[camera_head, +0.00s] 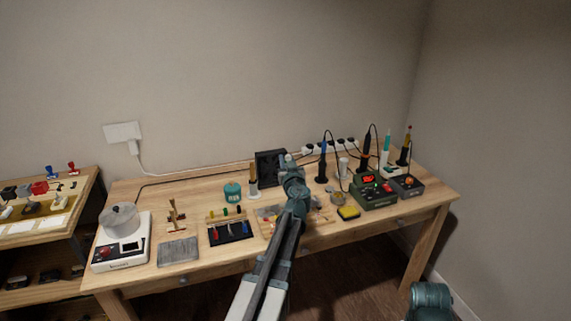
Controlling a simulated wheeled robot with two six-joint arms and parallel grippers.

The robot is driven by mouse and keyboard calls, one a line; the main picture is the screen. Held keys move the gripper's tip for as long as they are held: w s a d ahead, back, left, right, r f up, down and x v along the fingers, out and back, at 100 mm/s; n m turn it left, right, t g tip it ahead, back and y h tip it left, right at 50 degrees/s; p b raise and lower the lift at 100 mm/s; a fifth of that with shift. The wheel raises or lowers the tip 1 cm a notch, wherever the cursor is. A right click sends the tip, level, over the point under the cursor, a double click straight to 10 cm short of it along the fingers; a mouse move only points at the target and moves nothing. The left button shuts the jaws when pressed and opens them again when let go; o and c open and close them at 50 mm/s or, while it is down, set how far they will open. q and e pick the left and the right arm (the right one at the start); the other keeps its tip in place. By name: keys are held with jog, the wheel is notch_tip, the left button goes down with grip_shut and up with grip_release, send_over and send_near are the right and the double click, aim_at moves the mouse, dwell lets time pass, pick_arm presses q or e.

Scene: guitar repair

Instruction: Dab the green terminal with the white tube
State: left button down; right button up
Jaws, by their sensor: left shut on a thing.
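My left arm reaches from the bottom middle over the workbench. Its gripper (290,165) is at the far end, mostly hidden behind its own wrist. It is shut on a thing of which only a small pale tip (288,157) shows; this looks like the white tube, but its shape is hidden. Under and beside the wrist lies a wooden board (267,212) with small coloured parts. The arm covers part of it, and I cannot make out the green terminal there. My right gripper is out of view; only a teal joint of my right arm shows at the bottom right.
A soldering station (375,196) with a red display stands at the right, with irons in stands and cables near it. A yellow sponge (348,213), a teal jar (232,191), a black tool tray (231,232) and a hot-pot device (121,243) also stand on the workbench (200,194).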

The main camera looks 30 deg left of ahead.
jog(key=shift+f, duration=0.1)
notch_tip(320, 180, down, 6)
jog(key=b, duration=0.6)
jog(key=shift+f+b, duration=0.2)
jog(key=shift+b, duration=0.1)
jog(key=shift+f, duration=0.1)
dwell(1.0)
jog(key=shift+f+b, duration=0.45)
jog(key=shift+b, duration=0.1)
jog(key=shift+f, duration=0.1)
dwell(1.2)
dwell(0.3)
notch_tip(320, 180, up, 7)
jog(key=p, duration=0.6)
jog(key=shift+p, duration=0.4)
